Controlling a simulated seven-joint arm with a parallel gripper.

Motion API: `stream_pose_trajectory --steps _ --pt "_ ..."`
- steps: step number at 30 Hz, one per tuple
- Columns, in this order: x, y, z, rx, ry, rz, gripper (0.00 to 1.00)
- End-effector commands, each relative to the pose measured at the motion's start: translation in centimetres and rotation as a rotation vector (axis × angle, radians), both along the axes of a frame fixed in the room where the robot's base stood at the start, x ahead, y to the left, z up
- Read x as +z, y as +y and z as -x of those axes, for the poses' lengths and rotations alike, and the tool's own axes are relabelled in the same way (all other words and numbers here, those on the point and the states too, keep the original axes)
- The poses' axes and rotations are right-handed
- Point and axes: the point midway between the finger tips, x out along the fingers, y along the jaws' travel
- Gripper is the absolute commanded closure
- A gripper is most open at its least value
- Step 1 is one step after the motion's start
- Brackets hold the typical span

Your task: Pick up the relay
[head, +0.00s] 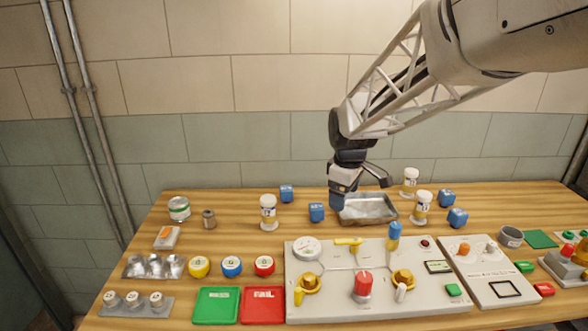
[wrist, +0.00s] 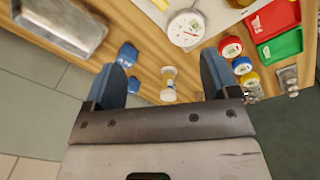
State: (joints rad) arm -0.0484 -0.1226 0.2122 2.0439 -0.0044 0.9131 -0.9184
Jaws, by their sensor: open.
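No part is clearly labelled as the relay; several small blue blocks are the likeliest match. Two stand left of the metal tray, a rear one (head: 287,193) and a nearer one (head: 316,212). Two more stand right of it, a rear one (head: 446,197) and a nearer one (head: 457,217). My gripper (head: 358,190) is open and empty above the tray. A white-capped jar (wrist: 168,84) shows between the fingers, farther down.
The metal tray (head: 380,215) lies below my gripper. White-capped jars (head: 268,213) (head: 421,207) stand on either side. A valve panel (head: 330,307) fills the front middle, with green (head: 216,306) and red (head: 263,306) trays to its left. The wall is close behind the table.

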Motion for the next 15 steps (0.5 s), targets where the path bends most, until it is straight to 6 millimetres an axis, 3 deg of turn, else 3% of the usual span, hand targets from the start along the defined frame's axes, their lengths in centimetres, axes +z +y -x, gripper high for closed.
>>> stream_pose_trajectory --steps 15 --pt "-6.8 2.3 -12.2 0.389 0.055 0.026 0.19"
